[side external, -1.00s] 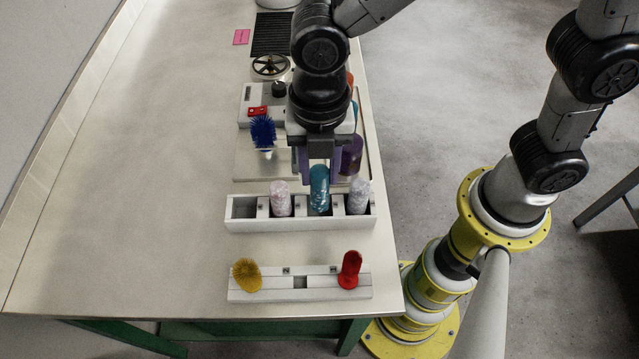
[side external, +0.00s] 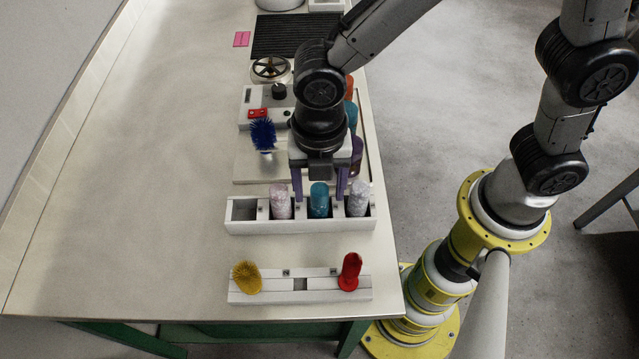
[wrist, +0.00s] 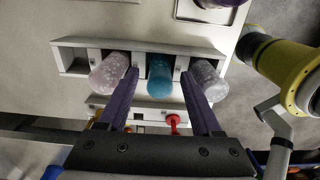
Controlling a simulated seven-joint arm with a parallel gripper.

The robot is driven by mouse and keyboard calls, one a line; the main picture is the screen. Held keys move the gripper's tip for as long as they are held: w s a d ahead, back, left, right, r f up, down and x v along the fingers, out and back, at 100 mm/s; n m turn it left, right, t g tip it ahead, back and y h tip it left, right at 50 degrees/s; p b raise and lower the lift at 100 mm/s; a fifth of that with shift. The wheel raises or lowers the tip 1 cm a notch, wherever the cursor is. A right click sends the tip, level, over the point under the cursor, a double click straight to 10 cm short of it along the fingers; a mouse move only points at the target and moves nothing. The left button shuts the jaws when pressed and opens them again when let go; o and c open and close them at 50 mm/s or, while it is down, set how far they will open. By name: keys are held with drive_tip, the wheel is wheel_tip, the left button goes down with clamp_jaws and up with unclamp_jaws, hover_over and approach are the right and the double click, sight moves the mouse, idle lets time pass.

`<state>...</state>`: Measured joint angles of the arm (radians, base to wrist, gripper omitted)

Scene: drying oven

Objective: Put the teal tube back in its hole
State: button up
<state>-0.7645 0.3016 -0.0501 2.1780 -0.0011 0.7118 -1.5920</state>
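The teal tube (side external: 319,199) stands upright in a hole of the white rack (side external: 250,227), between a pinkish speckled tube (side external: 280,201) on its left and a grey-white speckled tube (side external: 358,198) on its right. My gripper (side external: 320,192) is open, its two purple fingers apart on either side of the teal tube's top and not touching it. In the wrist view the teal tube (wrist: 160,78) shows between the spread fingers (wrist: 163,88). The lower part of the tube is hidden inside the rack.
The rack's far-left hole (side external: 243,209) is empty. A front holder (side external: 315,284) carries a yellow brush (side external: 246,276) and a red item (side external: 349,271). A blue brush (side external: 263,134) stands behind the rack. The table's left side is clear.

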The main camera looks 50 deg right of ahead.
drive_tip(key=shift+r, duration=0.1)
wheel_tip(320, 180, up, 12)
drive_tip(key=shift+r, duration=0.15)
idle(0.5)
drive_tip(key=s+d+r+m+t+y, duration=0.1)
drive_tip(key=d+r+m+t, duration=0.25)
drive_tip(key=d+m, duration=1)
drive_tip(key=s+d+f+m+t+h, duration=0.1)
drive_tip(key=s+d+m+t, duration=0.1)
drive_tip(key=s+d+m, duration=0.5)
drive_tip(key=d+m, duration=0.3)
drive_tip(key=m, duration=0.3)
drive_tip(key=shift+f, duration=0.25)
drive_tip(key=shift+o, duration=0.3)
drive_tip(key=shift+s+m, duration=0.1)
drive_tip(key=shift+m, duration=0.15)
